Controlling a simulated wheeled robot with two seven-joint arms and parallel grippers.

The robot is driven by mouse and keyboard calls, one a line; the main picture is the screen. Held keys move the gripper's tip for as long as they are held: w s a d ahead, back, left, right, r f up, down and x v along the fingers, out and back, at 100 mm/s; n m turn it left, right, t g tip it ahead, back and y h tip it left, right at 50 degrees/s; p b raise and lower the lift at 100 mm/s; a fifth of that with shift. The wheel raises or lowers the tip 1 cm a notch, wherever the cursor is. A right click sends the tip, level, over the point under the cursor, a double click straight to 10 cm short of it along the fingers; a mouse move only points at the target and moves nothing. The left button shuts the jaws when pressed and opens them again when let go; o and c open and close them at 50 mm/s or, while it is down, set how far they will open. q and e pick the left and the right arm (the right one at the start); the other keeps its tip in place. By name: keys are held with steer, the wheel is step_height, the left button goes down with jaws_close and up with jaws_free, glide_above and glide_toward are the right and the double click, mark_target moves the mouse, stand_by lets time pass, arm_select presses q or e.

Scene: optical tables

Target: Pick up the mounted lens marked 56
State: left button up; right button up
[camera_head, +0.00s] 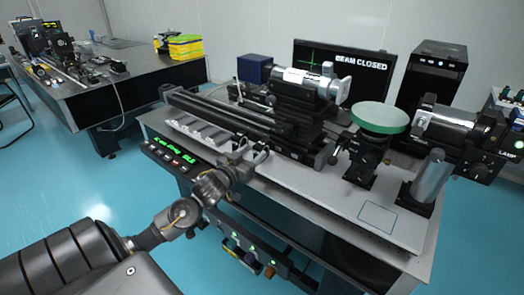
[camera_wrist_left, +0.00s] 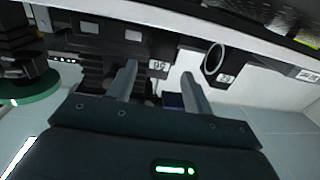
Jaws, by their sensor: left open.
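In the left wrist view, which is turned upside down, a small white label (camera_wrist_left: 159,65) reads as 56 when turned over. It shows between the two fingers of my left gripper (camera_wrist_left: 160,82). The lens body behind this label is dark and hard to make out. A round ring-shaped lens mount (camera_wrist_left: 213,60) with another label (camera_wrist_left: 226,79) stands just to the right, beyond the right finger. In the head view my left gripper (camera_head: 251,151) is open at the front edge of the optical table. The marked lens cannot be made out there. My right gripper is not in view.
The table (camera_head: 335,207) carries a long dark rail (camera_head: 215,108), a tall optical stage (camera_head: 297,110), a round green-rimmed disc (camera_head: 380,117) and a thick cylinder device (camera_head: 450,125). A blue outlined square (camera_head: 377,217) marks bare tabletop at the front right. A monitor (camera_head: 340,65) stands behind.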

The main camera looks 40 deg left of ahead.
mark_target(261, 143)
arm_select(q)
steer(key=shift+w+a+p, duration=0.2)
steer(key=shift+w+p, duration=0.45)
steer(key=shift+w, duration=2.2)
steer(key=shift+c, duration=0.4)
steer(key=c, duration=1)
jaws_close()
steer(key=shift+r, duration=0.1)
